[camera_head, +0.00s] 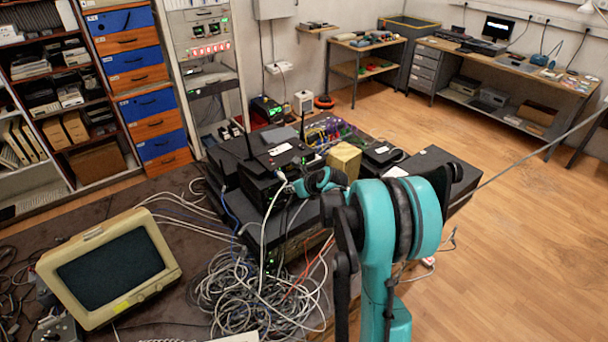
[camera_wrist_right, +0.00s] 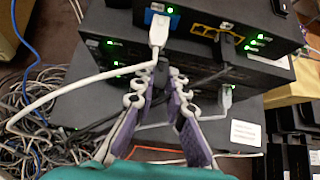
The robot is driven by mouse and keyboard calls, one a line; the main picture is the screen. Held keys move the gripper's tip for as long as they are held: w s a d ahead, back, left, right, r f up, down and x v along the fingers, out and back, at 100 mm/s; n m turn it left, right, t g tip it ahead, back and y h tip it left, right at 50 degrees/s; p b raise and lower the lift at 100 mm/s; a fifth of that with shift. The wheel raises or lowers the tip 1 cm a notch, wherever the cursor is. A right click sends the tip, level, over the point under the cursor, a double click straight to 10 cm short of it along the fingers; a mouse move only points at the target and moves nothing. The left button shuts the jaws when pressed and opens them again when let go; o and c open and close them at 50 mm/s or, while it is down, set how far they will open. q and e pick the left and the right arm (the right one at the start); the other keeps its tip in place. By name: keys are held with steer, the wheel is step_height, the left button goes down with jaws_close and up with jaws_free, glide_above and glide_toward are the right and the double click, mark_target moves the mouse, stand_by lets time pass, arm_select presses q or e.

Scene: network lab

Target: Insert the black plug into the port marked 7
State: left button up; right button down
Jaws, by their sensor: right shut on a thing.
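My right gripper (camera_wrist_right: 162,80) is shut on a small dark thing between its fingertips, which looks like the black plug (camera_wrist_right: 162,68). It is just in front of the stacked black network boxes (camera_wrist_right: 195,70). In the head view my right gripper (camera_head: 300,186) is at the front of the stack, mostly hidden by my arm. A white plug (camera_wrist_right: 158,32) sits in a blue port above the fingertips. A dark plug (camera_wrist_right: 229,42) sits at a yellow port block (camera_wrist_right: 208,30). Port numbers are too small to read, so port 7 cannot be told. My left gripper is not in view.
A tangle of grey cables (camera_head: 255,295) lies in front of the stack. A white cable (camera_wrist_right: 90,78) crosses left of the fingers. A cream monitor (camera_head: 110,268) stands at the left. A yellow box (camera_head: 344,160) sits behind my wrist. Open floor (camera_head: 500,230) lies right.

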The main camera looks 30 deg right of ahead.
steer(key=shift+s+d, duration=0.1)
steer(key=shift+s, duration=1.85)
steer(key=shift+d, duration=0.1)
steer(key=s+d+p, duration=0.1)
steer(key=d, duration=0.8)
steer(key=shift+w+a, duration=0.2)
steer(key=shift+w, duration=0.9)
steer(key=shift+w+a, duration=0.2)
steer(key=shift+w, duration=0.9)
steer(key=c, duration=2.3)
jaws_free()
steer(key=shift+w, duration=0.1)
jaws_close()
steer(key=shift+w+a, duration=0.1)
steer(key=shift+w, duration=0.65)
